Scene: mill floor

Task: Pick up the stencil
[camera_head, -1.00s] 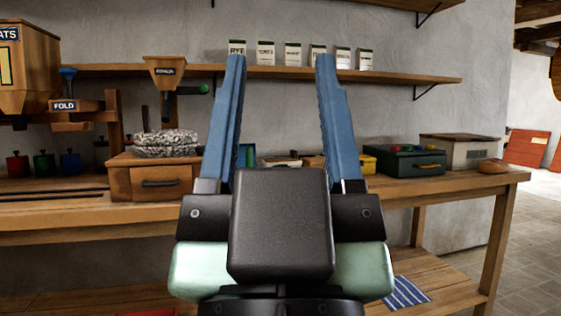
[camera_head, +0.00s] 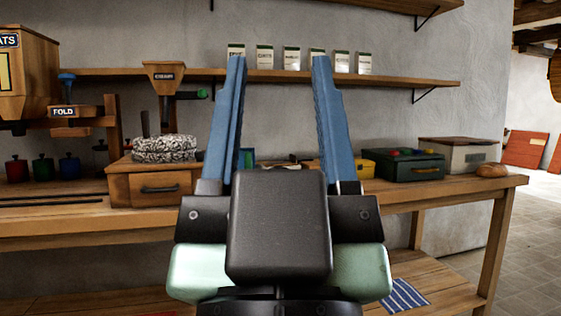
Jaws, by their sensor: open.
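My gripper (camera_head: 279,64) is in the middle of the view, its two blue fingers pointing up and spread wide apart. It is open and nothing shows between the fingers. I cannot make out a stencil anywhere. My gripper covers the middle of the wooden workbench (camera_head: 445,187), and only parts of small items show between and beside the fingers.
A wooden drawer box (camera_head: 150,190) with a speckled ring (camera_head: 165,149) stands left on the bench. A dark green box (camera_head: 405,166), a pale box (camera_head: 468,155) and a bread loaf (camera_head: 492,170) stand right. A wall shelf (camera_head: 420,83) holds several packets.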

